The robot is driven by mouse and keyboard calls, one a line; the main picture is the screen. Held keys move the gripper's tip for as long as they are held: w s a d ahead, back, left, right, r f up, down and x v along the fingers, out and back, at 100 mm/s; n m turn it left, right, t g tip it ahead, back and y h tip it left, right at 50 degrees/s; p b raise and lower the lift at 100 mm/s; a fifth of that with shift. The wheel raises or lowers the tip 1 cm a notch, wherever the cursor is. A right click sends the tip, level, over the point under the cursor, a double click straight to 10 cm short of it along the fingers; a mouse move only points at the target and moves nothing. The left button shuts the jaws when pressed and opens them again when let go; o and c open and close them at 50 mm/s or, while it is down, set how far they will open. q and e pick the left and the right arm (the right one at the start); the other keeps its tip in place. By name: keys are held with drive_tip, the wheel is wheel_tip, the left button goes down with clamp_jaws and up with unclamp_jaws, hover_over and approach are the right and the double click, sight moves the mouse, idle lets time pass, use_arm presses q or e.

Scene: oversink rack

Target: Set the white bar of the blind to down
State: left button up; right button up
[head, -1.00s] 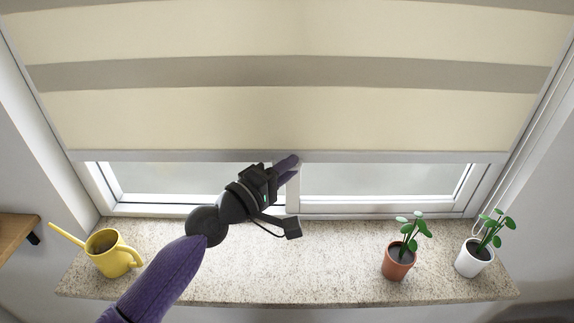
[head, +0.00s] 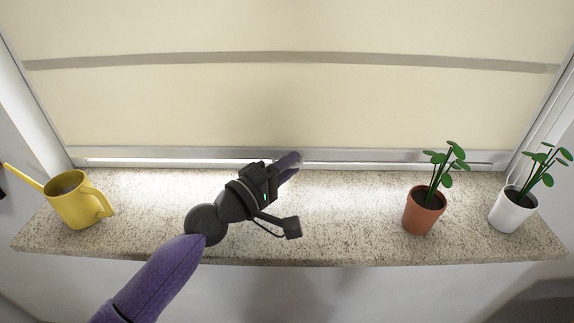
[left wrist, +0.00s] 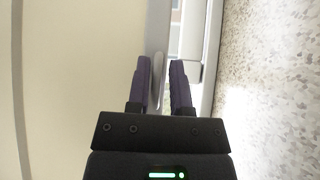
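The blind (head: 300,105) covers nearly the whole window. Its white bar (head: 400,155) runs level along the bottom edge, close above the sill. My left gripper (head: 292,167) is at the middle of the bar, with its purple fingers apart. In the left wrist view, the white bar (left wrist: 158,25) runs in between the fingers of my left gripper (left wrist: 160,68). It lies nearer the left finger, and some space shows by the right one. Exact contact is hard to tell. My right gripper is out of view.
On the speckled stone sill (head: 330,215) stand a yellow watering can (head: 75,204) at the left, and a terracotta pot plant (head: 423,213) and a white pot plant (head: 511,212) at the right. The sill's middle is clear except for my arm.

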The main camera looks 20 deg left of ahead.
use_arm(q)
drive_tip(key=shift+o, duration=0.9)
drive_tip(key=shift+d, duration=0.1)
drive_tip(key=b+v, duration=0.1)
drive_tip(key=v, duration=0.5)
drive_tip(key=b+v, duration=0.1)
drive_tip(key=v, duration=0.2)
drive_tip(key=shift+f+b, duration=0.25)
drive_tip(key=shift+b, duration=0.05)
drive_tip(key=shift+s+a, duration=0.25)
drive_tip(key=shift+s+r, duration=0.15)
drive_tip(key=shift+r, duration=0.1)
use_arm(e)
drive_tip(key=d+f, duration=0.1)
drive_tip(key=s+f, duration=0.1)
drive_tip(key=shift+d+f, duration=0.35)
